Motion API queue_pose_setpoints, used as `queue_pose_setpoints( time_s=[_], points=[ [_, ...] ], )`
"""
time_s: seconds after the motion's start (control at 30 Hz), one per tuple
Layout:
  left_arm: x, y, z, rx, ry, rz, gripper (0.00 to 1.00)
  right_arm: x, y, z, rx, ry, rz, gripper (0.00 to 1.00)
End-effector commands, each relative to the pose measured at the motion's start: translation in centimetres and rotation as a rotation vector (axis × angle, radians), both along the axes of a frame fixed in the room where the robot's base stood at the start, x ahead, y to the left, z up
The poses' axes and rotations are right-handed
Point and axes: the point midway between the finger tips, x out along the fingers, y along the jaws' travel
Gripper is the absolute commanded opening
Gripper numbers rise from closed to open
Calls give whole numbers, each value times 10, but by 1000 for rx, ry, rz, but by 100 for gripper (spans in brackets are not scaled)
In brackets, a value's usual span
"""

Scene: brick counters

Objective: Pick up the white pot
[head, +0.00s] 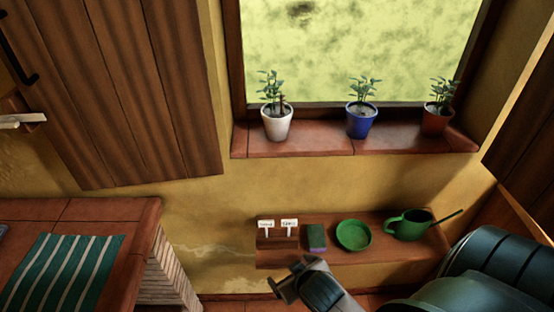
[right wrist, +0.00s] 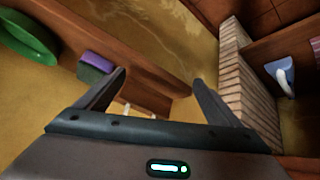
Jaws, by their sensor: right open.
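The white pot (head: 277,126) holds a leafy green plant and stands upright at the left part of the brick windowsill (head: 315,146) in the head view. My right gripper (head: 283,276) is low in the head view, in front of the lower shelf and well below the white pot. It is open and empty; its two spread fingers (right wrist: 160,78) also show in the right wrist view. The white pot is out of the right wrist view. My left gripper is in neither view.
A blue pot (head: 361,124) and a red pot (head: 436,123) stand farther right on the sill. The lower shelf (head: 375,246) holds plant labels (head: 289,224), a sponge (head: 316,236), a green dish (head: 353,235) and a watering can (head: 410,226). A wooden shutter (head: 120,90) is left.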

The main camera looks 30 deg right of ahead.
Motion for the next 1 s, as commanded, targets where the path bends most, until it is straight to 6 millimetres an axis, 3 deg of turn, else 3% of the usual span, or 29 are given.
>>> queue_pose_setpoints(
  time_s=[0.27,0.37,0.43,0.5,0.6,0.73,1.0],
  points=[
    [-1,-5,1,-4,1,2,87,59,-31,90,-32,-268,-88,87],
    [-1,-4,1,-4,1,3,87,82,-46,144,-41,-419,-131,87],
    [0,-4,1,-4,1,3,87,97,-56,192,-44,-549,-162,87],
    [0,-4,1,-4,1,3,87,106,-64,236,-41,-667,-187,87],
    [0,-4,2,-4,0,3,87,111,-72,281,-37,-791,-208,87],
    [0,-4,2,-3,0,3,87,111,-75,309,-30,-868,-219,87],
    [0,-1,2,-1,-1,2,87,111,-76,312,-29,-878,-221,87]
  ],
)
